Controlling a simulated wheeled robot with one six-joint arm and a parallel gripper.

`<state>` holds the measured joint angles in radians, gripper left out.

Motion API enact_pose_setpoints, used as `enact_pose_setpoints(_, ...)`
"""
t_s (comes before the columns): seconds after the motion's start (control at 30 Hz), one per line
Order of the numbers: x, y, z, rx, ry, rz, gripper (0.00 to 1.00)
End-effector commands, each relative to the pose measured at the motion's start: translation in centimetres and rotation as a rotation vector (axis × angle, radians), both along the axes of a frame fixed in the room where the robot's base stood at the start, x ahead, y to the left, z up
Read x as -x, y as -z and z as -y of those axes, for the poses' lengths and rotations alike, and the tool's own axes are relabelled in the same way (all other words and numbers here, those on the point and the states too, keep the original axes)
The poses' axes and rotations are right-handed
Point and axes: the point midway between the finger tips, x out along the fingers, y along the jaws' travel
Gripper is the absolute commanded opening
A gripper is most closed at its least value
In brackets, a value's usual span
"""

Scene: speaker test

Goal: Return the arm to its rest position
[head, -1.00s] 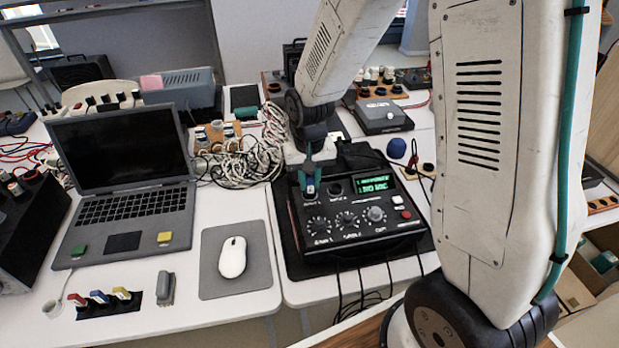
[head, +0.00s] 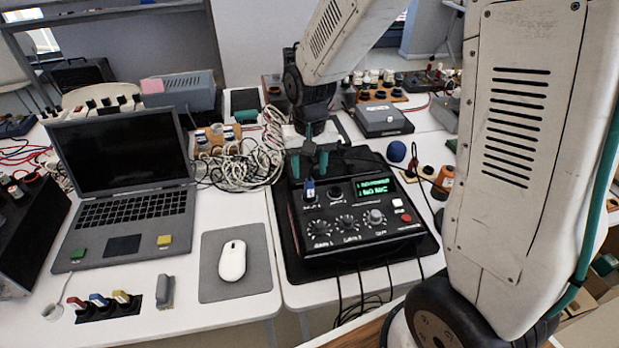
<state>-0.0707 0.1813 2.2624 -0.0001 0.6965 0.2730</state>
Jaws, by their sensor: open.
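My gripper (head: 309,172) hangs above the back left part of a black amplifier box (head: 378,236). Its two green fingers are apart, with nothing seen between them. Below the fingers, a blue plug (head: 310,189) stands upright in the left socket on the box's top, apart from the fingertips. The box has several knobs in front, a lit green display (head: 374,187) and a red button. My arm reaches in from the right and hides part of the table there.
An open laptop (head: 130,190), a white mouse (head: 232,260) on a grey pad (head: 262,276) and a coil of pale cable (head: 262,160) lie left of the box. A grey box (head: 382,118) and a blue ball (head: 396,151) stand behind it. Cables hang at the table's front edge.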

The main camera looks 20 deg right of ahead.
Motion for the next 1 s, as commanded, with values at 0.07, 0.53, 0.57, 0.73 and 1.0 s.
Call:
enact_pose_setpoints(0.07, -0.1, -1.2, 0.0, 0.000, 0.000, 0.003, 0.46)
enact_pose_setpoints(0.53, 3.8, -2.6, 0.3, 0.004, -0.079, -0.114, 0.46)
enact_pose_setpoints(0.57, 4.7, -3.2, 0.4, 0.003, -0.091, -0.123, 0.46)
enact_pose_setpoints(0.73, 9.5, -7.0, 1.1, -0.001, -0.146, -0.147, 0.46)
enact_pose_setpoints(1.0, 17.5, -12.6, 2.2, -0.004, -0.207, -0.101, 0.46)
